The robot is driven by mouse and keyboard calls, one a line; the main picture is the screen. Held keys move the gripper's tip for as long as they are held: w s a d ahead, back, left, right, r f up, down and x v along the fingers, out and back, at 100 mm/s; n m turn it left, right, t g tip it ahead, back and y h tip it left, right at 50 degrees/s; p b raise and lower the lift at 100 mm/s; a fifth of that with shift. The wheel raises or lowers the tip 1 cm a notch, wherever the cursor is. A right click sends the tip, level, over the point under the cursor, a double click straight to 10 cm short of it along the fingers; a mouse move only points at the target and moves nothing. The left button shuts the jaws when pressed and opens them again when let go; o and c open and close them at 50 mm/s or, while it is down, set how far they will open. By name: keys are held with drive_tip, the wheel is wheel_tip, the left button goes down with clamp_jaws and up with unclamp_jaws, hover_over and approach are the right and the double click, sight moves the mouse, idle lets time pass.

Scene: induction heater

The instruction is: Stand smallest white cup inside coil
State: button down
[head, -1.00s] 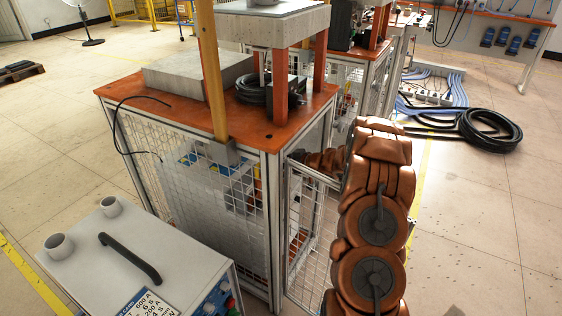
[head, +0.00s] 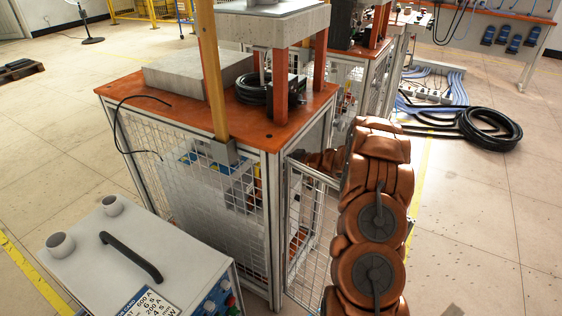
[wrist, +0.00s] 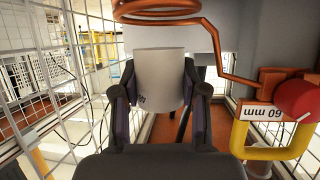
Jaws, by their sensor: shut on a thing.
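A white cup (wrist: 163,78) is held between the two dark fingers of my gripper (wrist: 159,98) in the wrist view. The fingers touch its sides. A copper coil (wrist: 158,12) shows at the top of that view, beyond and above the cup in the picture; the cup appears outside it. Two other white cups, one smaller (head: 113,206) and one larger (head: 60,245), stand on the light grey cabinet in the head view. My gripper and the held cup are hidden in the head view, behind the caged bench and my arm.
Wire mesh (wrist: 85,60) stands close on the left in the wrist view. A red round part (wrist: 297,97) with a 60 mm label and a yellow bracket (wrist: 272,150) are close on the right. An open mesh door (head: 308,235) is beside my arm.

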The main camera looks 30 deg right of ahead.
drive_tip(key=shift+f+p, duration=0.4)
drive_tip(key=shift+f, duration=1.3)
idle(1.1)
drive_tip(key=shift+f, duration=0.1)
